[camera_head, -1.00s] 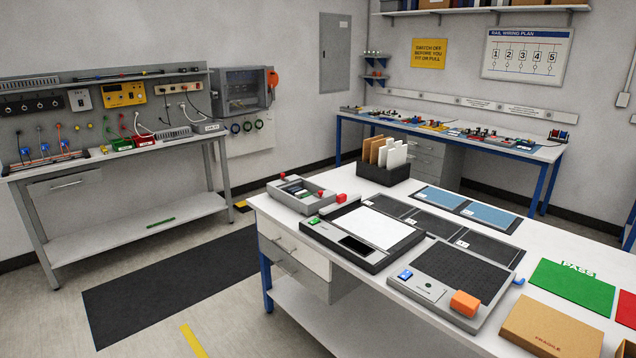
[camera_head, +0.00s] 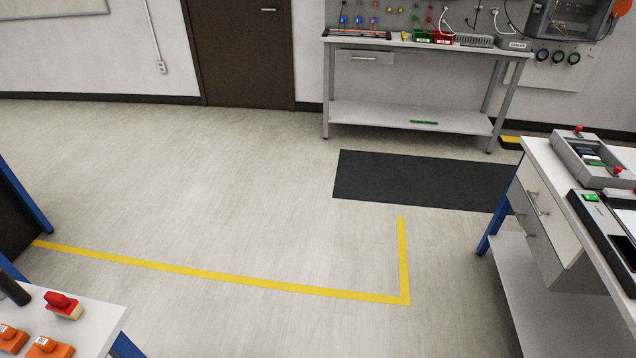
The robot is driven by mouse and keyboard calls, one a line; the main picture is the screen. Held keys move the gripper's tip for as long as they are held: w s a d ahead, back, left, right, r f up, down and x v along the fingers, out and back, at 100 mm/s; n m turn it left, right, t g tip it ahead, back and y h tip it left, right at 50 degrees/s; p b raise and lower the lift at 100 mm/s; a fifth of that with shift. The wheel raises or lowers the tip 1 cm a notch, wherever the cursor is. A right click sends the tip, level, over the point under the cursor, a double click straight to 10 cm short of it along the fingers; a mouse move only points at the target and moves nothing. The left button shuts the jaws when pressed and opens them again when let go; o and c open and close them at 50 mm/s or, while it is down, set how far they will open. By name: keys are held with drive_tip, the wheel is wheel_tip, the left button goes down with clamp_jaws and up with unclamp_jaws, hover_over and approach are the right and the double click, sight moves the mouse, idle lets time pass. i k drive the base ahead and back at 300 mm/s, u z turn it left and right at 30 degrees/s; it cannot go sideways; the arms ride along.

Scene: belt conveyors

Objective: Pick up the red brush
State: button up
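A small red object with a pale lower part (camera_head: 63,305) sits on the white table (camera_head: 98,318) at the lower left. It looks like it may be the red brush, but it is too small to be sure. It stands behind two orange blocks (camera_head: 48,347) with white labels. My gripper is not in view.
A dark cylinder (camera_head: 14,289) is at the left edge. Open floor with a yellow line (camera_head: 220,276) and a black mat (camera_head: 415,180) fills the middle. A workbench (camera_head: 425,116) stands at the back; a white table (camera_head: 545,158) with trays is at right.

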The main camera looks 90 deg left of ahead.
sight(61, 305)
drive_tip(key=z, duration=2.45)
drive_tip(key=k, duration=2.65)
